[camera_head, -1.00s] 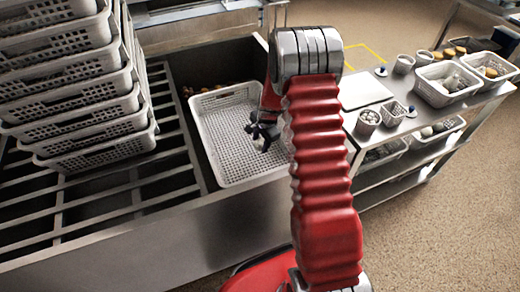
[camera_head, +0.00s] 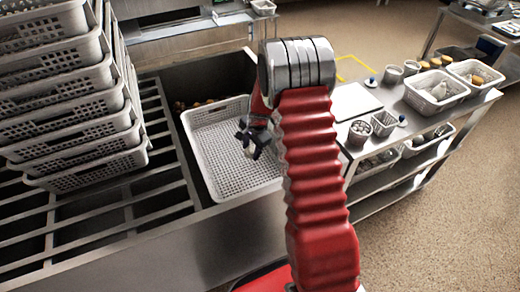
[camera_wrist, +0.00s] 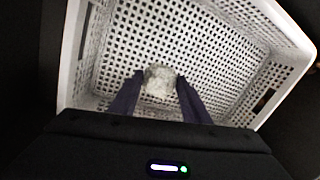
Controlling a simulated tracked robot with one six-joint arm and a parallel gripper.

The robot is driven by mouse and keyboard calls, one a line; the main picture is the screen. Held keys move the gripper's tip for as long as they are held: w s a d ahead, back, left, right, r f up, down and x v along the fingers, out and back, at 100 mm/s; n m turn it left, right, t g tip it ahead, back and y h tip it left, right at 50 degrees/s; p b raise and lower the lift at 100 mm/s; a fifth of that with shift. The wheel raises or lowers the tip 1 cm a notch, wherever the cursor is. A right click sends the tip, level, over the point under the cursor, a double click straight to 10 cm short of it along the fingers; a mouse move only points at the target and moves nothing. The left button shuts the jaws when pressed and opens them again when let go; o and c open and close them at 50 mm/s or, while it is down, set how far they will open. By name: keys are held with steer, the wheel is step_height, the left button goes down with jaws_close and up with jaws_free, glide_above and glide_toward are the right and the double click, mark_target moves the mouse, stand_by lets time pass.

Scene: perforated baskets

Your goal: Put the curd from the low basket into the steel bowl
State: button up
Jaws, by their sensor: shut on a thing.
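The low basket (camera_head: 213,117) is a white perforated tray in the steel basin, left of my arm in the head view. Its wall also shows in the wrist view (camera_wrist: 73,80). The curd (camera_wrist: 159,79) is a small whitish lump in the wrist view, between my gripper's dark fingertips. My gripper (camera_head: 249,142) is over the basket in the head view and is shut on the curd; it shows in the wrist view too (camera_wrist: 157,88). The curd is hard to make out in the head view. Whether it still touches the basket floor I cannot tell. I cannot identify the steel bowl.
A tall stack of white baskets (camera_head: 70,100) stands at the left on a slatted rack (camera_head: 160,140). A steel table (camera_head: 400,100) at the right holds a white board (camera_head: 353,102), cups and baskets of goods (camera_head: 437,90).

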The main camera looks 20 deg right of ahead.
steer(key=a+r+n, duration=0.4)
steer(key=r, duration=0.7)
steer(key=w+a+r+n+g+y, duration=0.1)
steer(key=a+r+n, duration=0.2)
steer(key=r, duration=0.8)
steer(key=a+r+n, duration=0.4)
steer(key=a+r, duration=0.1)
steer(key=r, duration=0.6)
steer(key=shift+w+a+n+g+y, duration=0.15)
steer(key=shift+a+n+g+y, duration=0.05)
steer(key=shift+n+g+y, duration=0.1)
